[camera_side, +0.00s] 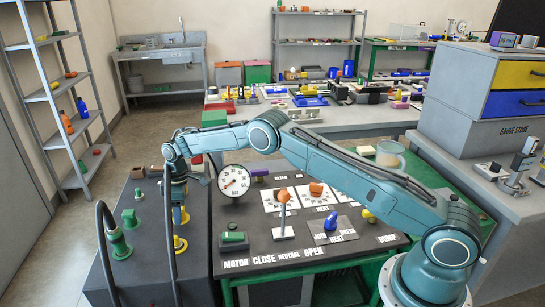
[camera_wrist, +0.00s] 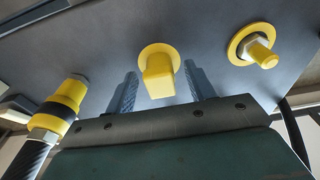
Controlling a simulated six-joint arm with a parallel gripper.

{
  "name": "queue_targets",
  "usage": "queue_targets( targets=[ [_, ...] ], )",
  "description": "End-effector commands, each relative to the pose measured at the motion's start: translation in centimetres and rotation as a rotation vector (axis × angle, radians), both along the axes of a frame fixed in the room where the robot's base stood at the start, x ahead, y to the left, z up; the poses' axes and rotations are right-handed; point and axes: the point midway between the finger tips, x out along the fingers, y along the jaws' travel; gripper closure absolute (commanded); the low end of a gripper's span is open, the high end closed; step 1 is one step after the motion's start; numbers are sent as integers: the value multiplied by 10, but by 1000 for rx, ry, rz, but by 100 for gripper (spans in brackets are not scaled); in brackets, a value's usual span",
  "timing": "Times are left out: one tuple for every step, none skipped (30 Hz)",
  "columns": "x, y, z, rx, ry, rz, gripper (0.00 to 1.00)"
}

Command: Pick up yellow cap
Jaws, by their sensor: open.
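The yellow cap (camera_wrist: 158,78) is a blocky plug on a round yellow flange, set on the dark surface in the middle of the wrist view. My gripper (camera_wrist: 160,90) is open, with one ridged finger on each side of the cap and a visible gap to both. In the side view my gripper (camera_side: 178,198) points down over the dark block at left. A yellow piece (camera_side: 181,215) shows just below it, and the fingertips there are too small to make out.
In the wrist view, a yellow-collared hose fitting (camera_wrist: 66,103) is at left and a yellow-ringed metal fitting (camera_wrist: 254,47) at right. In the side view, green fittings (camera_side: 119,243) and dark hoses stand close to my gripper. The control panel (camera_side: 262,215) with a gauge (camera_side: 234,181) is to the right.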

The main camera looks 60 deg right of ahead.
Motion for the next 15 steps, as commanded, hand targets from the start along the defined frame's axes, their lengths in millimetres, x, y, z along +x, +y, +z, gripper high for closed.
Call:
queue_targets(
  targets=[
    [0, 0, 0, 0, 0, 0, 46],
    [0, 0, 0, 0, 0, 0, 46],
    [0, 0, 0, 0, 0, 0, 46],
    [0, 0, 0, 0, 0, 0, 46],
    [0, 0, 0, 0, 0, 0, 46],
    [0, 0, 1, 0, 0, 0, 46],
    [0, 0, 1, 0, 0, 0, 46],
    [0, 0, 0, 0, 0, 0, 46],
    [0, 0, 1, 0, 0, 0, 48],
    [0, 0, 1, 0, 0, 0, 54],
    [0, 0, 0, 0, 0, 0, 60],
    [0, 0, 1, 0, 0, 0, 68],
    [0, 0, 1, 0, 0, 0, 73],
    [0, 0, 1, 0, 0, 0, 79],
    [0, 0, 1, 0, 0, 0, 87]
  ],
)
